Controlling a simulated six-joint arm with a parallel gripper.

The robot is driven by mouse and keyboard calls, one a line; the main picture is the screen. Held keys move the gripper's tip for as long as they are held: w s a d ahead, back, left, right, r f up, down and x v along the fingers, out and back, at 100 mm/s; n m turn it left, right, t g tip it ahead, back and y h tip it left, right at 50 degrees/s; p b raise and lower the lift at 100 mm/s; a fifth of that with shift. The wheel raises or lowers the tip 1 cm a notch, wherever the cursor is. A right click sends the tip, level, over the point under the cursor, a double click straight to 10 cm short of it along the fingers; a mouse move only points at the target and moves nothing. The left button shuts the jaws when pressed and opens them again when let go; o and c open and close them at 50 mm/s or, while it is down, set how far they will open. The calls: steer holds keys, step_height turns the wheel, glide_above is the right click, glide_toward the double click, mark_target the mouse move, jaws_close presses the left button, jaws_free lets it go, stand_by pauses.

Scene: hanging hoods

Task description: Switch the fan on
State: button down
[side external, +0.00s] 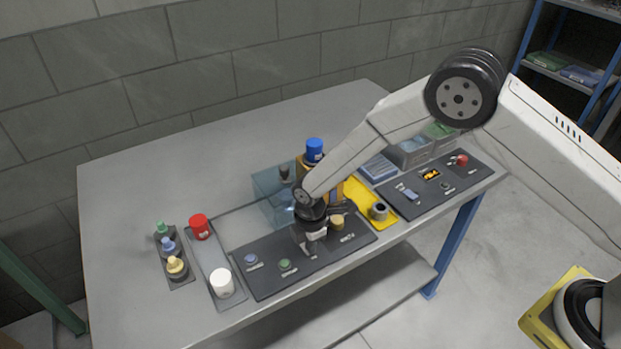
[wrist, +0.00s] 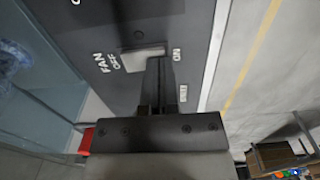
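The fan switch (wrist: 138,61) is a light grey bar on the dark control panel (wrist: 195,30) in the wrist view. The words FAN and OFF stand to its left and ON to its right. My gripper (wrist: 160,64) looks shut, its two fingers side by side with only a thin line between them. The fingertips overlap the switch's right end, toward ON; I cannot tell whether they touch it. In the side external view my gripper (side external: 310,250) points down at the middle of the panel (side external: 265,285) and hides the switch.
On the panel, a blue knob (side external: 251,258) and green knob (side external: 285,265) lie left of my gripper, a yellow knob (side external: 337,222) right. A clear blue box (side external: 272,182) stands behind. A yellow plate (side external: 360,198) and another dark panel (side external: 408,207) lie further right.

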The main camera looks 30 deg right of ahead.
steer(key=shift+r, duration=3.45)
steer(key=shift+d+r, duration=0.3)
steer(key=shift+d, duration=0.05)
steer(key=s+d+r+m+t, duration=0.1)
steer(key=s+d+r+m, duration=0.25)
steer(key=d+m, duration=0.2)
steer(key=s+d+r+m, duration=0.3)
steer(key=d+r+m, duration=0.15)
steer(key=d, duration=0.25)
steer(key=s+d+r+m+t, duration=0.1)
steer(key=s+d+r+m, duration=0.2)
steer(key=s+d+m, duration=0.4)
steer(key=s+m, duration=0.1)
steer(key=s, duration=0.3)
steer(key=shift+d+r+t, duration=0.15)
steer(key=shift+r+t, duration=0.05)
steer(key=shift+t, duration=0.1)
